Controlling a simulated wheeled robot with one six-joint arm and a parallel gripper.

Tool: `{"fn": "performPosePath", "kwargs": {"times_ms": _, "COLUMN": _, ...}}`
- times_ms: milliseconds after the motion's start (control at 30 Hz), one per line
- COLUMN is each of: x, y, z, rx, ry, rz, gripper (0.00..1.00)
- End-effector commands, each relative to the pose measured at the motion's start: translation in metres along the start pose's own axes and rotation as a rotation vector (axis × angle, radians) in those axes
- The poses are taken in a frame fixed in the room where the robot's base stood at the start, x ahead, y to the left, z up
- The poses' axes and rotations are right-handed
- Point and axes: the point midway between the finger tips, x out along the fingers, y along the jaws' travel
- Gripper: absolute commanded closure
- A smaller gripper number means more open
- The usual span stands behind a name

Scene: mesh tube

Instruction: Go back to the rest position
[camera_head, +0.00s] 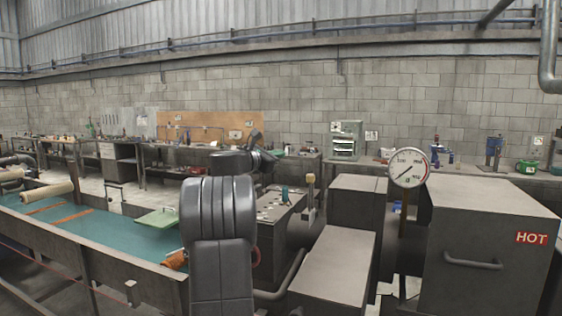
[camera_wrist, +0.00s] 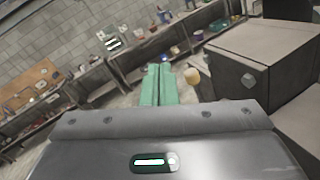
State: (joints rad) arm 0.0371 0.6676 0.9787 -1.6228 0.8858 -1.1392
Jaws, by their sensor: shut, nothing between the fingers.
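In the wrist view my gripper (camera_wrist: 159,70) shows two green fingers lying side by side, pressed together with nothing between them. The fingers point away from the camera into the room, toward the benches by the wall, and touch nothing that I can see. In the head view my raised dark grey arm stands in the middle. Its wrist end reaches away behind the near link, and the fingers cannot be made out there.
A dark box marked HOT (camera_head: 490,250) stands at the right, with a dial gauge (camera_head: 408,168) left of it. A control panel (camera_head: 281,203) is just right of my arm. A teal conveyor (camera_head: 95,233) carrying a pale green tray (camera_head: 157,217) runs at the left.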

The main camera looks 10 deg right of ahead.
Motion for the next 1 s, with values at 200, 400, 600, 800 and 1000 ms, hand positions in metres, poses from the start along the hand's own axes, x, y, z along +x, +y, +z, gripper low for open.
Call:
{"fn": "performPosePath", "kwargs": {"times_ms": 200, "x": 0.000, "y": 0.000, "z": 0.000, "rx": 0.000, "ry": 0.000, "rz": 0.001, "gripper": 1.00}}
{"fn": "performPosePath", "kwargs": {"times_ms": 400, "x": 0.005, "y": -0.003, "z": -0.005, "rx": -0.001, "ry": 0.000, "rz": 0.000, "gripper": 1.00}}
{"fn": "performPosePath", "kwargs": {"times_ms": 600, "x": 0.026, "y": -0.015, "z": -0.027, "rx": -0.003, "ry": 0.002, "rz": -0.003, "gripper": 1.00}}
{"fn": "performPosePath", "kwargs": {"times_ms": 800, "x": 0.052, "y": -0.029, "z": -0.053, "rx": -0.003, "ry": 0.002, "rz": -0.002, "gripper": 1.00}}
{"fn": "performPosePath", "kwargs": {"times_ms": 1000, "x": 0.076, "y": -0.039, "z": -0.066, "rx": 0.001, "ry": 0.000, "rz": -0.001, "gripper": 1.00}}
